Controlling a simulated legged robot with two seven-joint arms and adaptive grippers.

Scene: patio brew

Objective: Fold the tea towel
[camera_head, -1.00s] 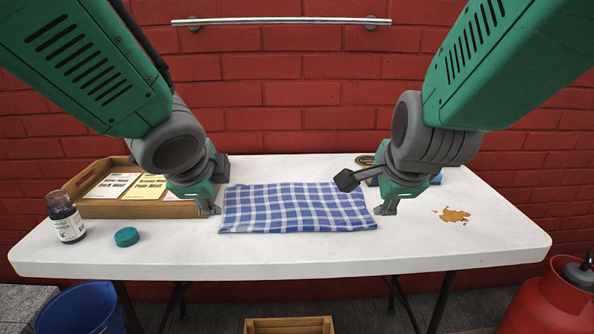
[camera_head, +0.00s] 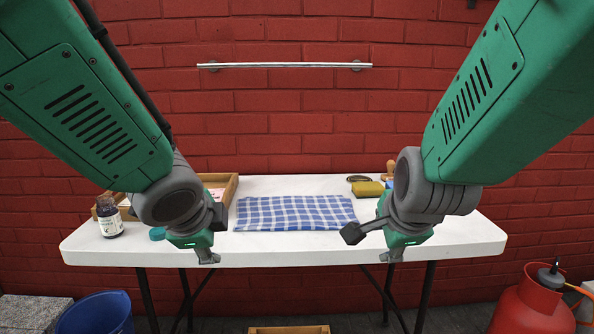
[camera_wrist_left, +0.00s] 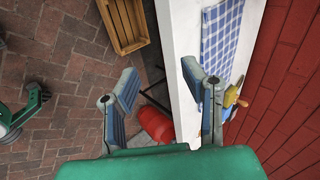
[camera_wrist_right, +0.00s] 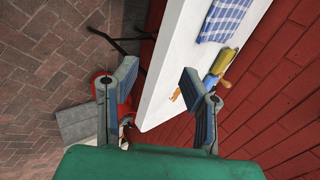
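The blue and white checked tea towel (camera_head: 294,213) lies flat, as a neat rectangle, on the white table (camera_head: 330,250). It also shows in the left wrist view (camera_wrist_left: 219,42) and the right wrist view (camera_wrist_right: 226,18). My left gripper (camera_head: 208,258) is at the table's front edge, left of the towel and apart from it. My right gripper (camera_head: 392,256) is at the front edge, right of the towel and apart from it. Both grippers are open and empty in the wrist views, with fingers wide apart (camera_wrist_left: 163,95) (camera_wrist_right: 160,92).
A wooden tray (camera_head: 232,187) and a dark jar (camera_head: 109,217) stand at the left, with a teal lid (camera_head: 157,233). A yellow sponge (camera_head: 367,189) lies at the back right. A steel rail (camera_head: 285,65) is on the brick wall. A red gas bottle (camera_head: 527,305) stands at the lower right.

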